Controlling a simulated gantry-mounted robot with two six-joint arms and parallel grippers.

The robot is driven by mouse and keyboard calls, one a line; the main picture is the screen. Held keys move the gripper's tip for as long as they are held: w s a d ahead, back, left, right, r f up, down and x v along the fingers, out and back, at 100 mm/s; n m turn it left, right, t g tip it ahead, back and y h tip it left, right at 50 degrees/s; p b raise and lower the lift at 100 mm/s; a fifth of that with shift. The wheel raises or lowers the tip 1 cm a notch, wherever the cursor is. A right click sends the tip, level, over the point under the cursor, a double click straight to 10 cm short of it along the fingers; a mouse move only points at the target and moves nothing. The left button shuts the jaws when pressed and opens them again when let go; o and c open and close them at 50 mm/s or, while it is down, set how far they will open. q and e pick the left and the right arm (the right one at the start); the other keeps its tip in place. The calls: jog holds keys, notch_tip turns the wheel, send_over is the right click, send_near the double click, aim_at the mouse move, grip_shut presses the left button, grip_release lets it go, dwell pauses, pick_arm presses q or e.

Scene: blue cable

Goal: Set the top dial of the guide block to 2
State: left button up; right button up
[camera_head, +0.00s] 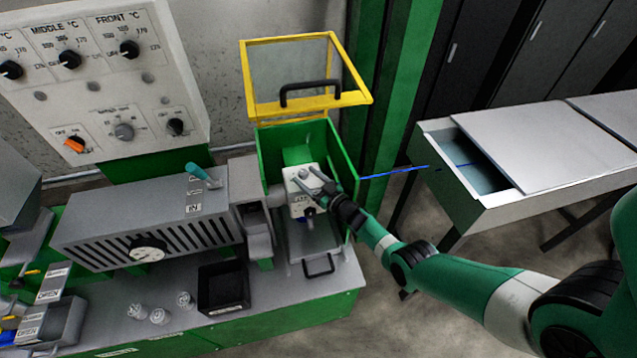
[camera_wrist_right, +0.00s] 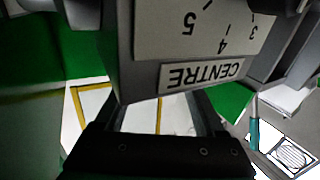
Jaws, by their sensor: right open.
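The guide block (camera_head: 300,205) is a pale block with dial markings inside the green housing in the head view. A small dark knob (camera_head: 309,211) shows low on its face. My right gripper (camera_head: 307,175) is open at the block's upper part, with its fingers over it; contact cannot be told. In the right wrist view the block's scale plate (camera_wrist_right: 200,30) fills the upper part, upside down, with 3, 4, 5 and a CENTRE label (camera_wrist_right: 201,73). The top dial's knob and setting cannot be made out. My left gripper is not in view.
The green housing (camera_head: 343,160) surrounds the block, with a raised yellow-framed guard (camera_head: 306,40) above. A blue cable (camera_head: 395,173) runs right to a grey trough (camera_head: 490,205). A grey slotted unit (camera_head: 150,225) stands left, and a black bin (camera_head: 222,288) sits in front.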

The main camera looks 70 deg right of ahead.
jog(key=p+v, duration=0.4)
jog(key=v, duration=0.5)
jog(key=shift+s, duration=0.25)
jog(key=shift+a, duration=0.1)
